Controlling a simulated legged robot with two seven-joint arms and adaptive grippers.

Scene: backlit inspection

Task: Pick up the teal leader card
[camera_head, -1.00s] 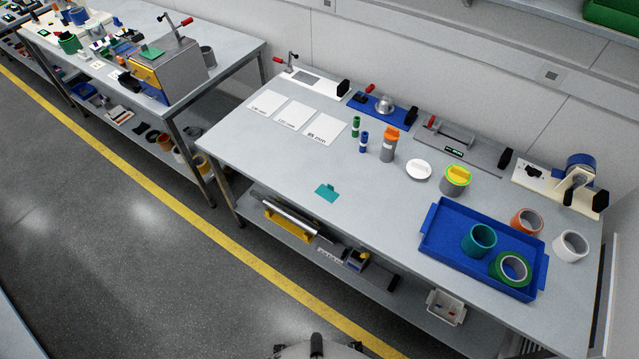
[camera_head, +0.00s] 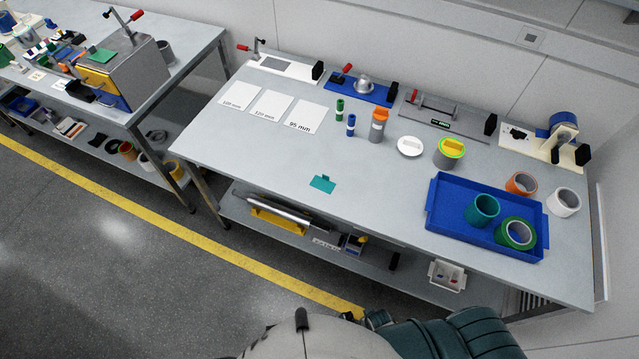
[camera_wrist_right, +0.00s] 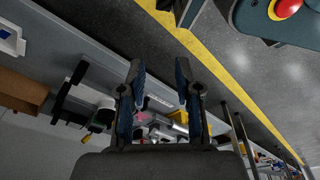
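The teal leader card (camera_head: 322,184) lies flat on the grey workbench (camera_head: 240,165), close to its front edge and left of the blue tray. It has a small tab on its upper edge. Nothing touches it. My right gripper (camera_wrist_right: 160,80) shows in the right wrist view with its two fingers apart and nothing between them. It is away from the card, which I cannot make out in that view. In the head view part of my own arm shows at the bottom, but neither gripper's fingers are clear there. My left gripper is not in view.
The blue tray (camera_head: 440,222) holds a teal roll (camera_head: 481,210) and a green roll (camera_head: 516,233). Three white sheets (camera_head: 270,106) lie at the back left. Small bottles (camera_head: 351,125) and an orange-topped canister (camera_head: 378,126) stand behind the card. Bench around the card is clear.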

